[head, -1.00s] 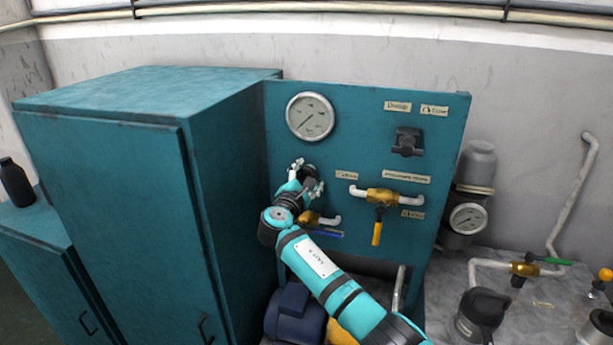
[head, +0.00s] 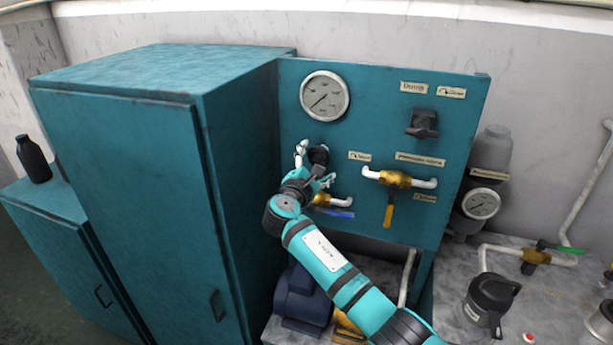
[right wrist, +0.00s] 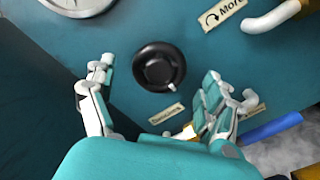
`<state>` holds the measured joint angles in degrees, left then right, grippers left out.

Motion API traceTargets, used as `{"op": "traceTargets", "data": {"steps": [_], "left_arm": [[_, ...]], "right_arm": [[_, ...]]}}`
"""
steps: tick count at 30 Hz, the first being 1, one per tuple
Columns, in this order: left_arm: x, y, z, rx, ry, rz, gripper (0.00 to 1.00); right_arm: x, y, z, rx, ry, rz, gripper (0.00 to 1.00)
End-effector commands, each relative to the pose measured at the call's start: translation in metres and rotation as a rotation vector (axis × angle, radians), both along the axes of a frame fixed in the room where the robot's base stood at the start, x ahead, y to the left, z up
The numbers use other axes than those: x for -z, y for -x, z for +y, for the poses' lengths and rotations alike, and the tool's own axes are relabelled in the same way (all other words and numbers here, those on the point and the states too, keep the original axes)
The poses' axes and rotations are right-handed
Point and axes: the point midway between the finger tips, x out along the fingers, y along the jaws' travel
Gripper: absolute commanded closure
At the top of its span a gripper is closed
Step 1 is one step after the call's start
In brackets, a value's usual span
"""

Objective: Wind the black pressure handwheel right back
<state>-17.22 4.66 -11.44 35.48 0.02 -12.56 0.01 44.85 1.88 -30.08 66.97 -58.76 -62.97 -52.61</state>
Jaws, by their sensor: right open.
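The black handwheel (right wrist: 159,66) is a round knob with a small white mark on its rim, mounted on the teal panel. In the head view the handwheel (head: 318,155) is partly hidden behind my right gripper (head: 316,164). In the right wrist view my right gripper (right wrist: 166,82) is open, with its fingers apart to the left and right below the wheel. The handwheel lies between and beyond the fingertips, and no contact shows. A "More" label (right wrist: 222,14) is to its upper right. My left gripper is not in view.
A round gauge (head: 325,96) sits above the handwheel. A tall teal cabinet (head: 140,200) stands close on the left.

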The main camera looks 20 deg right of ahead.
Motion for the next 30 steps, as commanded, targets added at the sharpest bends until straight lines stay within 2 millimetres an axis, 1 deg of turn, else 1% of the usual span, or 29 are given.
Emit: {"op": "traceTargets", "data": {"steps": [1,6,9,12,18,26,28,29,30], "left_arm": [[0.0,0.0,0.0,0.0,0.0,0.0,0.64],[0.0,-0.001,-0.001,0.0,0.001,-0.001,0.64],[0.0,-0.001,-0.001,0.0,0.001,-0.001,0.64],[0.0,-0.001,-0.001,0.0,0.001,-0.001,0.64],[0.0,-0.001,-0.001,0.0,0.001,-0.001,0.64],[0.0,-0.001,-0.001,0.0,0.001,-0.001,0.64],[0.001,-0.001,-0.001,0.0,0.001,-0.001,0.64],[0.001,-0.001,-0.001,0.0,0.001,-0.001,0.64],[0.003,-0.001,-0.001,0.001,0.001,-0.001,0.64]], "right_arm": [[0.002,0.01,0.008,-0.004,-0.002,0.0,0.15],[0.001,0.041,0.029,-0.004,-0.002,0.002,0.15],[0.001,0.056,0.039,-0.003,-0.001,0.002,0.15],[0.001,0.066,0.046,-0.002,-0.001,0.002,0.15],[0.001,0.075,0.051,0.0,0.0,0.002,0.15],[0.002,0.074,0.051,-0.001,0.0,0.003,0.15],[0.01,0.074,0.051,-0.006,-0.007,0.015,0.15],[0.018,0.073,0.051,-0.01,-0.015,0.023,0.15],[0.031,0.072,0.05,-0.017,-0.028,0.041,0.15]]}}
